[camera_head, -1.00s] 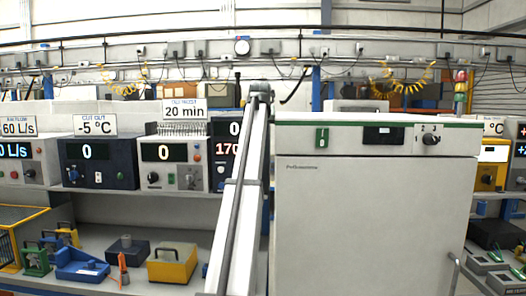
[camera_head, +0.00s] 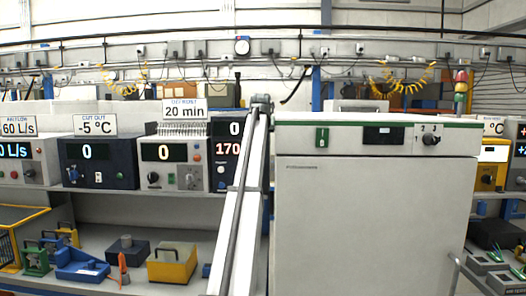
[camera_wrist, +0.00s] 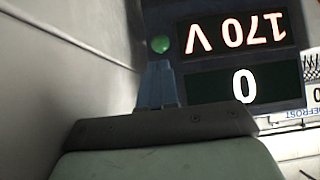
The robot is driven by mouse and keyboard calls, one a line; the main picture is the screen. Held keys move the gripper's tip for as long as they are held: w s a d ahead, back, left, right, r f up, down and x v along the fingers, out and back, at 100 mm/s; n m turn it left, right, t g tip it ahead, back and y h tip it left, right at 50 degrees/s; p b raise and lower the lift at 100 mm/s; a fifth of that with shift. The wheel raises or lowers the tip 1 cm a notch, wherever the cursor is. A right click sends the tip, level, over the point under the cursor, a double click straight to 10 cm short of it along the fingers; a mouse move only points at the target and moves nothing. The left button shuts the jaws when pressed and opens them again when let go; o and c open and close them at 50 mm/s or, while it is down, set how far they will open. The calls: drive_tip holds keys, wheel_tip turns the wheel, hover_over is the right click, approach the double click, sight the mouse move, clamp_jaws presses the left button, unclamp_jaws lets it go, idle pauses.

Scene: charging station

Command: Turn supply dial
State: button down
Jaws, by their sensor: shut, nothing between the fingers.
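The dark unit with the 170 V display (camera_head: 228,148) stands just left of the tall white cabinet, partly behind my arm. Its 170 V readout (camera_wrist: 232,32) and 0 readout (camera_wrist: 244,86) appear upside down in the wrist view, with a green button (camera_wrist: 160,45) beside them. My gripper (camera_wrist: 158,68) is shut and empty in front of this unit, close to a grey wall surface. In the head view my gripper is hidden.
The white cabinet (camera_head: 370,215) fills the right and has its own black knob (camera_head: 431,139). Other units stand to the left, including the 20 min unit (camera_head: 165,152) and the dark -5 °C unit (camera_head: 98,152). A yellow box (camera_head: 172,264) lies on the lower shelf.

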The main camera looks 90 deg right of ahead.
drive_tip(key=c, duration=1.6)
unclamp_jaws()
drive_tip(key=shift+f, duration=0.3)
drive_tip(key=o, duration=0.9)
drive_tip(key=f+n+h, duration=0.1)
drive_tip(key=f, duration=0.3)
drive_tip(key=w+a+f+h, duration=0.1)
drive_tip(key=f, duration=0.3)
drive_tip(key=a+f+n+h, duration=0.1)
drive_tip(key=f, duration=0.3)
drive_tip(key=shift+w+a+f+n+h, duration=0.1)
drive_tip(key=shift+w+f+n+h, duration=0.2)
drive_tip(key=shift+w+h, duration=0.1)
drive_tip(key=o, duration=0.4)
drive_tip(key=w+a+f+n+h, duration=0.2)
drive_tip(key=a+f+n+h, duration=0.1)
drive_tip(key=a+f, duration=0.3)
drive_tip(key=shift+w+f+h, duration=0.2)
drive_tip(key=shift+f+h, duration=0.3)
drive_tip(key=shift+f, duration=0.4)
drive_tip(key=d, duration=1.3)
drive_tip(key=shift+d, duration=0.4)
drive_tip(key=shift+c, duration=0.5)
drive_tip(key=c, duration=1)
